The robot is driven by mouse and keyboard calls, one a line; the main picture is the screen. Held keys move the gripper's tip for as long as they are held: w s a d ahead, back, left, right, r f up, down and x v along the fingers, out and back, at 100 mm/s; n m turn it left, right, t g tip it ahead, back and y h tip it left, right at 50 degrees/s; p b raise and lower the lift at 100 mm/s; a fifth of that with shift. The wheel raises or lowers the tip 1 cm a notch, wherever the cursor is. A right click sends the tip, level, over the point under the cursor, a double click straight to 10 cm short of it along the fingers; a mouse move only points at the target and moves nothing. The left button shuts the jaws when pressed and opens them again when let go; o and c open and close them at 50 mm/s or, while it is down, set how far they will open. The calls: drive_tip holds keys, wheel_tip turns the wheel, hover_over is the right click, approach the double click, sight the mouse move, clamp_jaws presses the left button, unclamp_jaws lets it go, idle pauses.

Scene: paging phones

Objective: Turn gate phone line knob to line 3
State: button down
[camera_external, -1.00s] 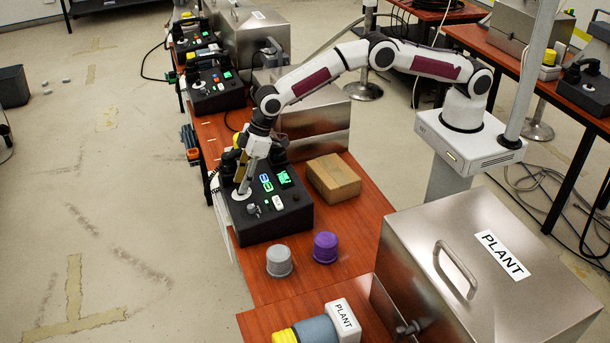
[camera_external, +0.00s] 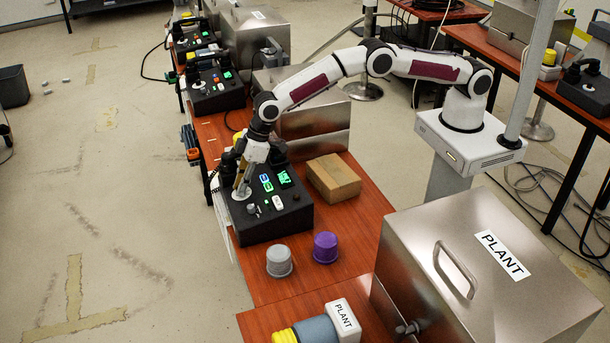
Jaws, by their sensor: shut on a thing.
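A black paging phone (camera_external: 268,225) sits on the red-brown table, with lit green displays and small buttons on its sloped top. I cannot read its name. Near its left edge is a line knob on a pale round dial (camera_external: 236,195). My gripper (camera_external: 242,192) points down at this dial and is shut on the knob. The fingers hide most of the knob, so its pointer and line setting cannot be read. A smaller grey knob (camera_external: 252,209) sits just in front of it.
A cardboard box (camera_external: 333,178) stands right of the phone. Grey (camera_external: 279,261) and purple (camera_external: 326,247) caps stand in front. A metal PLANT case (camera_external: 480,260) fills the lower right. Another phone (camera_external: 217,95) stands farther back. Open floor lies left.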

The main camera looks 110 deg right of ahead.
sight(251, 195)
drive_tip(key=shift+a+m+h, duration=0.1)
drive_tip(key=shift+m+h, duration=0.3)
drive_tip(key=shift+m, duration=0.3)
drive_tip(key=shift+m+h, duration=0.3)
drive_tip(key=shift+m, duration=0.2)
drive_tip(key=shift+m+h, duration=0.8)
drive_tip(key=shift+m, duration=0.7)
drive_tip(key=shift+m+g, duration=0.3)
drive_tip(key=c, duration=1.9)
unclamp_jaws()
drive_tip(key=shift+a+r, duration=0.1)
drive_tip(key=shift+r, duration=0.1)
drive_tip(key=shift+v, duration=3.6)
